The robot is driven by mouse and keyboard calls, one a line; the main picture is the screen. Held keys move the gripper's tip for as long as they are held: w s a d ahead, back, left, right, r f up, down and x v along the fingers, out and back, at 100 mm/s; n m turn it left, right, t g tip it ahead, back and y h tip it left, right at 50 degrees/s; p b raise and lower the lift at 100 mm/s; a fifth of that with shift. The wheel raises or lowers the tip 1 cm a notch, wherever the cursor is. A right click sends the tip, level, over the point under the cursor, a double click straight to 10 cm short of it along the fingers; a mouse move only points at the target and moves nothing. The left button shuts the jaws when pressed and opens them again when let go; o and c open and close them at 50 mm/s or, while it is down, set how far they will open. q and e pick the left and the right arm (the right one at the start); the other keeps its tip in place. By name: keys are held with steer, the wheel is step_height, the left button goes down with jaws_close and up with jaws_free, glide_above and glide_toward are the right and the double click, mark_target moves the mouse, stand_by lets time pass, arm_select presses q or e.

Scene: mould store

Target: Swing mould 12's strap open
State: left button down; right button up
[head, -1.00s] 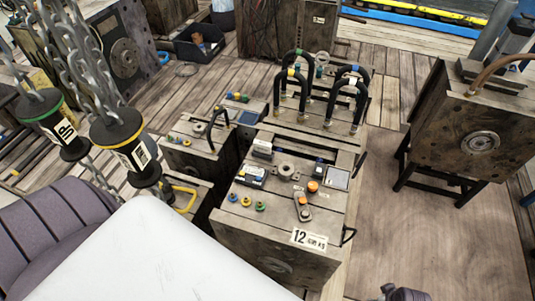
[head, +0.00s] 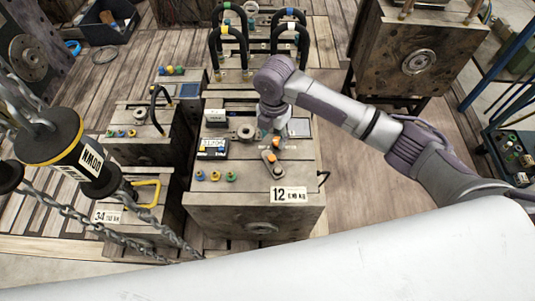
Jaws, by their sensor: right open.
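Mould 12 (head: 225,213) is a brown-grey block in the middle of the head view, with a "12" label (head: 288,194) on its front. Its strap (head: 272,164) looks like a short grey plate with an orange spot, lying on the top near the right side. An orange cap (head: 276,143) sits just behind it. My right gripper (head: 266,134) is open and points down over the mould's top, just behind the strap. The wrist partly hides the fingers, and I cannot tell whether they touch anything. My left gripper is not in view.
Black hoops (head: 228,47) stand behind. Chains with a black weight (head: 75,155) hang at left. Another mould (head: 420,50) stands back right. Floor between is clear.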

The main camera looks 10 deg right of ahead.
mark_target(272, 157)
step_height(272, 157, down, 11)
steer(key=shift+r+b, duration=0.2)
steer(key=shift+b, duration=0.2)
jaws_close()
